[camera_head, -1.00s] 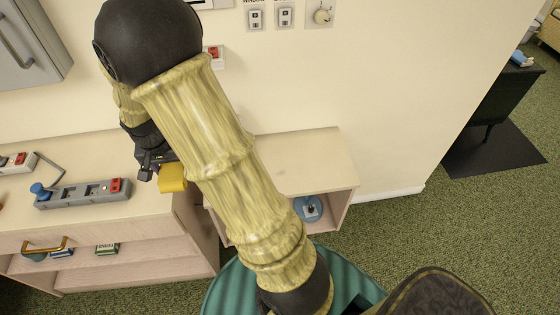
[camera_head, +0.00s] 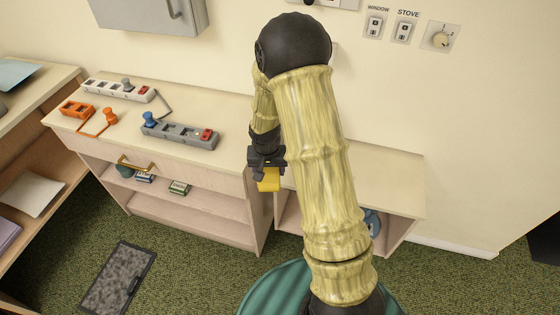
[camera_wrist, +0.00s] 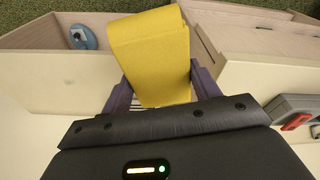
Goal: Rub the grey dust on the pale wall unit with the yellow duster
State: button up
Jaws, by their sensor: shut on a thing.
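My gripper (camera_head: 266,163) is shut on the yellow duster (camera_head: 268,181), which hangs below the jaws. In the wrist view the duster (camera_wrist: 152,50) sits between the two dark fingers. The pale wall unit (camera_head: 385,172) stands low against the wall, with a taller drawer section on the left and a lower open section on the right. The duster is at the right end of the taller section, beside the lower top. I cannot tell whether it touches the unit. I cannot make out any grey dust; my arm hides part of the lower top.
A grey socket strip (camera_head: 180,132), a white strip (camera_head: 118,90) and an orange strip (camera_head: 77,108) lie on the taller top. A grey wall box (camera_head: 150,14) hangs above. A blue item (camera_head: 371,222) is inside the lower section. A dark mat (camera_head: 118,278) lies on the floor.

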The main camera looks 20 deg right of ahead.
notch_tip(320, 180, down, 11)
jog(key=s+a+n, duration=0.1)
jog(key=n, duration=0.2)
jog(key=shift+s+f+n+y, duration=0.15)
jog(key=shift+s+n+y, duration=0.25)
jog(key=shift+a, duration=0.1)
